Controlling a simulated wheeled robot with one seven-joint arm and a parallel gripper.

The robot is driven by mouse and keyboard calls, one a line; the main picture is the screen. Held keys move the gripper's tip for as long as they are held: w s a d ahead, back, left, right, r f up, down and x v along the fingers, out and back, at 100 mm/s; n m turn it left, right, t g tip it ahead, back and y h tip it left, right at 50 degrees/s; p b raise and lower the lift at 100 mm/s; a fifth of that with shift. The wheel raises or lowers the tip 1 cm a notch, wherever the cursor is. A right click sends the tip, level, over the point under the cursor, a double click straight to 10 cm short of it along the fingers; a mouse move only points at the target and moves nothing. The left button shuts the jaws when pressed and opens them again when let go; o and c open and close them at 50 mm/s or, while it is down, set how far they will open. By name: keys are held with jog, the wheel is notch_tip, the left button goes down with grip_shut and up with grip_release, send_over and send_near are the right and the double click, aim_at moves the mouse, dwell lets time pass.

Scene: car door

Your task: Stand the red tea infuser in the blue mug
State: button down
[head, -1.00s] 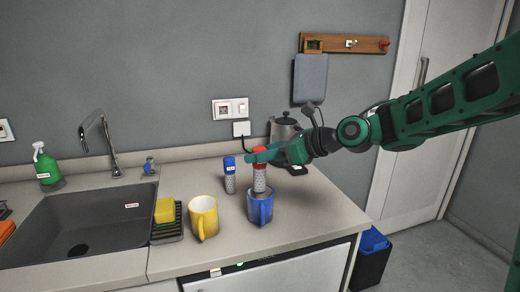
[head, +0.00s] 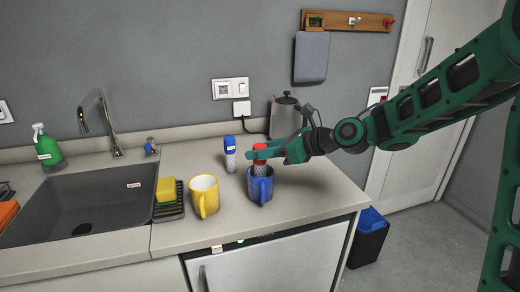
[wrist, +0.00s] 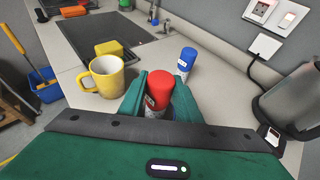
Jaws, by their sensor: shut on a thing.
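The red tea infuser (head: 260,170) has a red cap and a perforated metal body. It is upright, with its lower part hidden inside the blue mug (head: 260,189). My gripper (head: 257,152) is shut on the infuser near its red cap, above the mug. In the wrist view the infuser's red cap (wrist: 158,90) shows between the two green fingers. Whether the infuser touches the mug's bottom cannot be seen.
A blue-capped infuser (head: 230,150) stands behind and left of the mug. A yellow mug (head: 204,196) is to the left, near a sponge (head: 166,189) and the sink (head: 85,205). A kettle (head: 284,115) stands behind my gripper. The counter's right front is clear.

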jog(key=c, duration=1.2)
grip_release()
jog(key=v, duration=1)
jog(key=shift+s+d, duration=0.15)
jog(key=shift+d, duration=0.15)
